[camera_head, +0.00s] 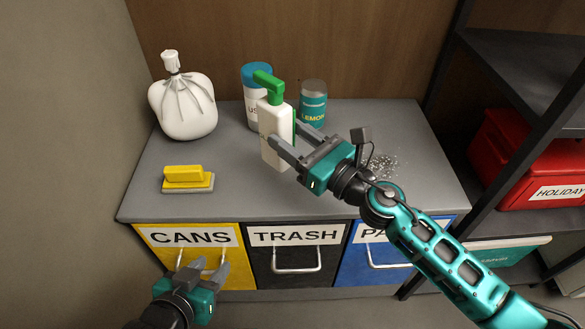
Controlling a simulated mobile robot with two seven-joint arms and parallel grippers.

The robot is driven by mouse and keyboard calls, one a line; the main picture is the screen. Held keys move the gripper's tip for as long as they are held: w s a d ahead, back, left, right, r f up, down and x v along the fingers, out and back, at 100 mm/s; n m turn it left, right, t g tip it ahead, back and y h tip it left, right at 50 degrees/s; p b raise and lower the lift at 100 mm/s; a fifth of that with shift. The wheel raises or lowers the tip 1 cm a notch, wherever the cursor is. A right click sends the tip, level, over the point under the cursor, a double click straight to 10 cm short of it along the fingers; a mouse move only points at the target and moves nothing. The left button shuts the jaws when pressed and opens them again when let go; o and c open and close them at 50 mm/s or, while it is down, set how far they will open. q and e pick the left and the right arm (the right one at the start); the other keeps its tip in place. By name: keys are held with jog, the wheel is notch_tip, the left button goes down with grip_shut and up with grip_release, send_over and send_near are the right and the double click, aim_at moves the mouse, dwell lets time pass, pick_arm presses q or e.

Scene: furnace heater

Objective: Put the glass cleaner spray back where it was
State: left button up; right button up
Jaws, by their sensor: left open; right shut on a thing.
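The glass cleaner spray appears to be the white bottle (270,118) with a green pump head, upright at the middle of the grey cabinet top (240,185). My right gripper (283,142) is shut on this bottle, reaching in from the right with its fingers around the bottle's body. Whether the bottle's base touches the counter is hard to tell. My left gripper (203,268) is open and empty, low in front of the yellow drawer marked CANS (160,240).
A tied white bag (183,105) and a yellow sponge or brush (187,178) are at left. A blue-lidded container (256,78) and a LEMON jar (313,103) stand behind the bottle. A shelf holds a red HOLIDAY box (510,160).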

jog(key=shift+f, duration=0.45)
notch_tip(320, 180, down, 4)
jog(key=b, duration=0.3)
jog(key=shift+r, duration=0.25)
jog(key=shift+f, duration=0.2)
jog(key=shift+r, duration=0.15)
jog(key=shift+f+b, duration=0.2)
jog(key=shift+b, duration=0.1)
jog(key=shift+o, duration=0.8)
jog(key=shift+f, duration=0.15)
pick_arm(q)
jog(key=shift+w+d+f+h, duration=0.35)
jog(key=shift+d+f, duration=0.1)
jog(key=shift+d, duration=0.25)
pick_arm(e)
jog(key=o, duration=0.5)
jog(key=shift+c, duration=0.2)
